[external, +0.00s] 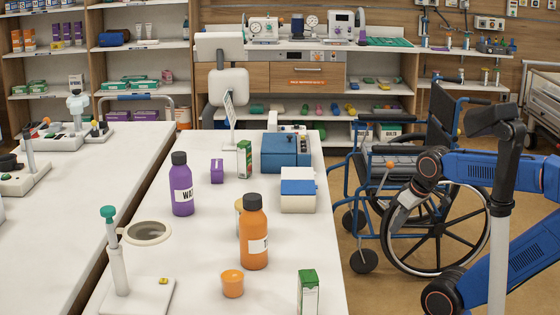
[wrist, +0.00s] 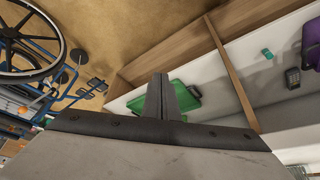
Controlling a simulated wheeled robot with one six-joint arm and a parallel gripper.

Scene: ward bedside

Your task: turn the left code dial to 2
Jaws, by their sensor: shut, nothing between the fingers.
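No code dial can be made out clearly in either view. A blue box (external: 279,153) stands at the far end of the white table, with small details on its front that are too small to read. My gripper shows in the wrist view (wrist: 165,82) with its two dark fingers together and nothing between them. In the external view my arm is at the right, beyond the table's right edge and in front of the wheelchair, well apart from the blue box.
A white box with a blue lid (external: 298,190), an orange bottle (external: 254,235), a purple bottle (external: 181,188) and an orange cup (external: 232,284) stand on the table (external: 200,250). A wheelchair (external: 440,225) is at the right. Stocked shelves line the back.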

